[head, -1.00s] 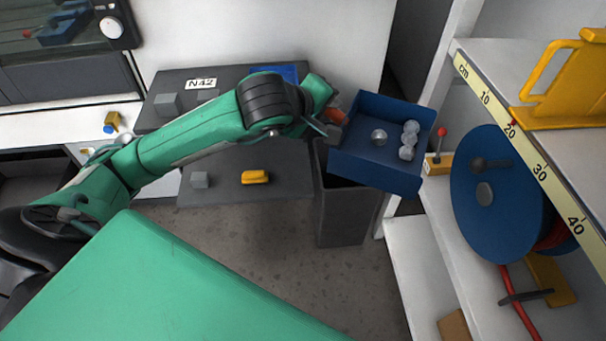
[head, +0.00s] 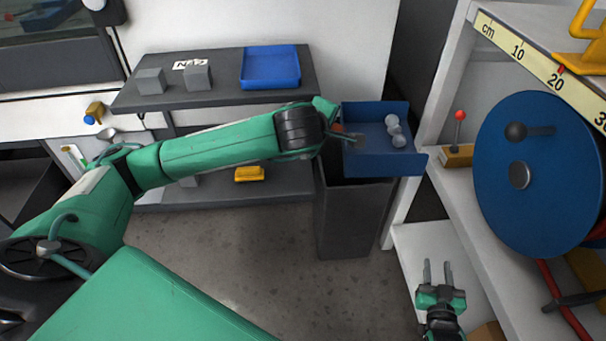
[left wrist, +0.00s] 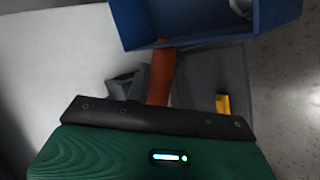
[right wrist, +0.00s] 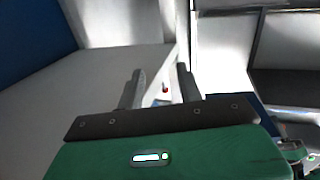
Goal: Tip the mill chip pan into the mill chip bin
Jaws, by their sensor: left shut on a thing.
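The mill chip pan is a blue open-topped box (head: 385,165) with an orange handle (left wrist: 160,75). Several pale round pieces (head: 394,130) lie in it, grouped toward its right side. My left gripper (head: 335,133) is shut on the handle, at the pan's left side; the left wrist view shows the handle rising from between its fingers. The pan is above the mouth of the mill chip bin, a dark grey upright bin (head: 350,220), and hides part of its opening. My right gripper (head: 438,272) is open and empty at lower right.
A grey bench (head: 220,95) holds two grey blocks and a blue tray (head: 270,67). A yellow piece (head: 249,174) lies on its lower shelf. To the right stand white shelving (head: 430,245), a large blue reel (head: 535,200) and a red-knobbed lever (head: 460,116).

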